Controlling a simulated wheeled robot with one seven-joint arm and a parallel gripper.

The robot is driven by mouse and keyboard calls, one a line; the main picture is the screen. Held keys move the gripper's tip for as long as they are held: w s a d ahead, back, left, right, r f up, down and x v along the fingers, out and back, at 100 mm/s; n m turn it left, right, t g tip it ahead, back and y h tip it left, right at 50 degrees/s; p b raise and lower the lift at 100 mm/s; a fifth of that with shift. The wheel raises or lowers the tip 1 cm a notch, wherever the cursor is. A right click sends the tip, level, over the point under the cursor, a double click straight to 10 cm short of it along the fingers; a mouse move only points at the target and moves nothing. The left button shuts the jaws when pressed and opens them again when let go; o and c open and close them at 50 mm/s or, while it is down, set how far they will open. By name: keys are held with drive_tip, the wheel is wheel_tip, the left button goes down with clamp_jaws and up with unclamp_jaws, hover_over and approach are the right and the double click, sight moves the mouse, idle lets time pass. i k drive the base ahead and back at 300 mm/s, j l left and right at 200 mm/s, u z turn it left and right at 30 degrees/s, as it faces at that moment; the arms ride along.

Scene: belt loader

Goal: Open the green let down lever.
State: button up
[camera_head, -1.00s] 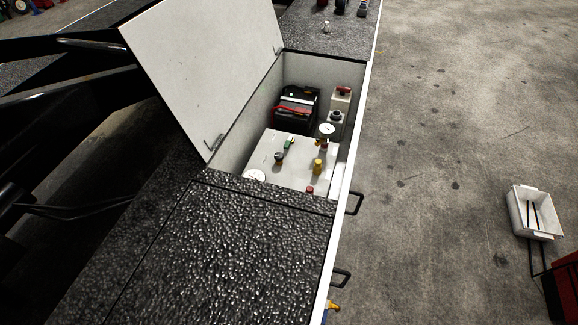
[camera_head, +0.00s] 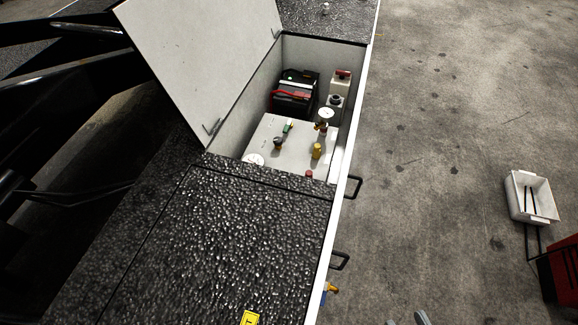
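The rest of the gripper is out of the picture.
The white lid (camera_head: 200,55) stands open on the left. A black battery (camera_head: 293,95), gauges, a brass knob (camera_head: 316,151) and a red knob (camera_head: 309,174) crowd the compartment. Handles (camera_head: 340,261) stick out from the side wall. A white bin (camera_head: 530,196) stands right; the floor between is clear.

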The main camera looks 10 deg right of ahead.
sight(287, 125)
drive_tip(key=u, duration=0.3)
drive_tip(key=i+l+u, duration=0.5)
drive_tip(key=u, duration=0.25)
drive_tip(key=i+l, duration=0.2)
drive_tip(key=l, duration=0.15)
drive_tip(key=i+l+u, duration=0.1)
drive_tip(key=l, duration=0.25)
drive_tip(key=i+l, duration=0.25)
drive_tip(key=l, duration=0.15)
drive_tip(key=i+l+u, duration=0.1)
drive_tip(key=l, duration=0.25)
drive_tip(key=i+l, duration=0.2)
drive_tip(key=l, duration=0.2)
drive_tip(key=i+l+u, duration=0.1)
drive_tip(key=l, duration=0.3)
drive_tip(key=i, duration=0.05)
